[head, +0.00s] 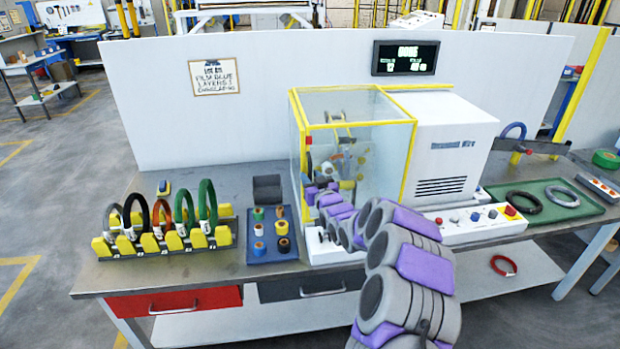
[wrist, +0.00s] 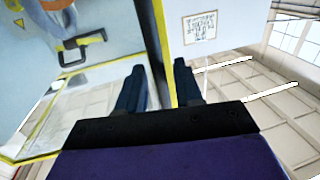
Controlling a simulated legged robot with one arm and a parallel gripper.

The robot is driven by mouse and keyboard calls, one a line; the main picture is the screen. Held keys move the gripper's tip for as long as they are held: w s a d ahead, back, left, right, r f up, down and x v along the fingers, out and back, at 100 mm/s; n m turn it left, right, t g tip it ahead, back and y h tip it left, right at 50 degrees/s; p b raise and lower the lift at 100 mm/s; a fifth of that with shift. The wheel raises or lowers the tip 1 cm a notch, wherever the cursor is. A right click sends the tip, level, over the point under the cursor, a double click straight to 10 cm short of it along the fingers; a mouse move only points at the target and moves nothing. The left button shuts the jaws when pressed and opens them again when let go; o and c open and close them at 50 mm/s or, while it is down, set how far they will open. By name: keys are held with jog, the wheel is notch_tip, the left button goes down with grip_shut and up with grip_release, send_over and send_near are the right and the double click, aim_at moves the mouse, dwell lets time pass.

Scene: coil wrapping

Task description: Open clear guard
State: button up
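The clear guard (head: 355,150) is a see-through box with yellow edges around the winding parts of the white machine. It appears closed. In the wrist view a clear panel (wrist: 95,95) has a black handle (wrist: 82,48) and a yellow edge. My gripper (wrist: 160,75) is open, its two dark fingers apart. The yellow edge runs through the view between the fingers; I cannot tell whether they touch it. In the head view my purple and grey arm reaches to the guard's front left side and hides part of it.
A rack of coloured coils (head: 165,232) and a blue tray of tape rolls (head: 271,235) stand left on the bench. A control panel (head: 475,222) and a green tray (head: 545,203) lie right. A white partition (head: 250,120) stands behind.

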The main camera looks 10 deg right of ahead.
jog(key=shift+w+a, duration=0.3)
jog(key=shift+w, duration=0.3)
jog(key=shift+d, duration=0.1)
jog(key=shift+d, duration=0.2)
jog(key=shift+c, duration=0.4)
jog(key=shift+a, duration=0.15)
grip_shut()
